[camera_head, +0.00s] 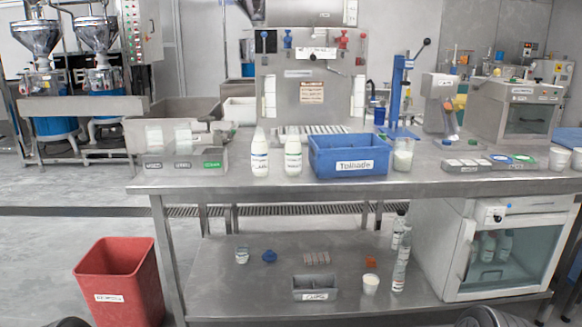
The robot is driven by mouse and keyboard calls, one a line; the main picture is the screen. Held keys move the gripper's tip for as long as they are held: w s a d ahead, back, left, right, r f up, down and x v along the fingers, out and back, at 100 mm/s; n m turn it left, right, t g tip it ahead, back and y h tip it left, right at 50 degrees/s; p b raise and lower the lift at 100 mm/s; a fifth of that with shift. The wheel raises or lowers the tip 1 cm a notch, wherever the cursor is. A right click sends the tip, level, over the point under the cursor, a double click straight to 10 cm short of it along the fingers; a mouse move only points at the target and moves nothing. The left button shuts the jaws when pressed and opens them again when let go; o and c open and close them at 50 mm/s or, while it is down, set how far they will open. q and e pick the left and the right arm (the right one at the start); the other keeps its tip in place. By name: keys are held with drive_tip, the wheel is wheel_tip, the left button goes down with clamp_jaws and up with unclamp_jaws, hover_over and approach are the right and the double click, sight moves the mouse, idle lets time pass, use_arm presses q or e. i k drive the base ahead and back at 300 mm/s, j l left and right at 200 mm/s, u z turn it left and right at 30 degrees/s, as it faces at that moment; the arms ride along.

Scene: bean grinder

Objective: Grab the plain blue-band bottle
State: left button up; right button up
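Two white bottles stand upright on the steel table: a left one (260,154) and a right one (293,154), close together and left of the blue bin. Both carry markings too small to read, and I cannot tell which is the plain blue-band bottle. Several bottles also show behind the cabinet's glass (490,246). Neither of my grippers shows. Dark rounded shapes at the bottom edge show no fingers.
A blue labelled bin (348,158) stands right of the bottles, with a white-filled jar (403,155) beside it. A grey labelled tray (185,162) is left. The table's front edge (350,187) is clear before the bottles. A red bin (120,280) stands on the floor.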

sight(259, 146)
drive_tip(key=i+j, duration=0.25)
drive_tip(key=i, duration=0.15)
drive_tip(key=i+j, duration=0.25)
drive_tip(key=i, duration=0.2)
drive_tip(key=i+j, duration=0.3)
drive_tip(key=i+z, duration=0.15)
drive_tip(key=z, duration=1.1)
